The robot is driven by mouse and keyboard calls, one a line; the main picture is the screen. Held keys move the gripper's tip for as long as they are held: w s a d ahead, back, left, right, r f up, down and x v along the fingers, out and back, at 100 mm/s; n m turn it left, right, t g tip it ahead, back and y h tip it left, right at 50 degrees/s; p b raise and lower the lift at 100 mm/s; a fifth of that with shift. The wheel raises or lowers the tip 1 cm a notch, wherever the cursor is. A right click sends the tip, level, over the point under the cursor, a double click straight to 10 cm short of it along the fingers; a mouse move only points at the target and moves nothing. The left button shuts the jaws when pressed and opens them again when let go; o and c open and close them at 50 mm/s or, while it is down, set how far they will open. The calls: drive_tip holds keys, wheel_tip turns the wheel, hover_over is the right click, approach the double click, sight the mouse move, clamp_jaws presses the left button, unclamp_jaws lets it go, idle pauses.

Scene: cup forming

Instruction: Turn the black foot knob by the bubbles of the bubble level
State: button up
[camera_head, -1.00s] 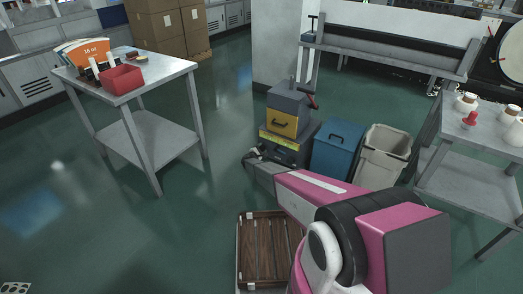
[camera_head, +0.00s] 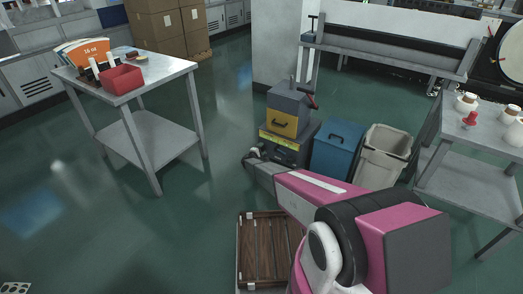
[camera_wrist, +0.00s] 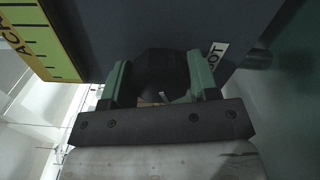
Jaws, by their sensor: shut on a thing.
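The black foot knob (camera_wrist: 163,68) shows in the wrist view as a dark round shape at the lower edge of a dark grey housing. My gripper (camera_wrist: 160,80) has its two green fingers on either side of the knob, shut on it. A white label ending in "OT" (camera_wrist: 217,54) is partly hidden behind the right finger. In the head view, the machine (camera_head: 287,104) stands on the floor and my gripper (camera_head: 254,158) is at the left of its low base, small and partly hidden by my wrist.
A yellow scale label (camera_wrist: 33,38) is on the housing. A blue bin (camera_head: 337,150) and a beige bin (camera_head: 385,153) stand right of the machine. A wooden slatted crate (camera_head: 262,250) lies below my arm. A table (camera_head: 160,80) stands at left, with open floor between.

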drive_tip(key=shift+s, duration=0.1)
drive_tip(key=o, duration=0.9)
drive_tip(key=v, duration=1)
drive_tip(key=shift+s+a, duration=0.25)
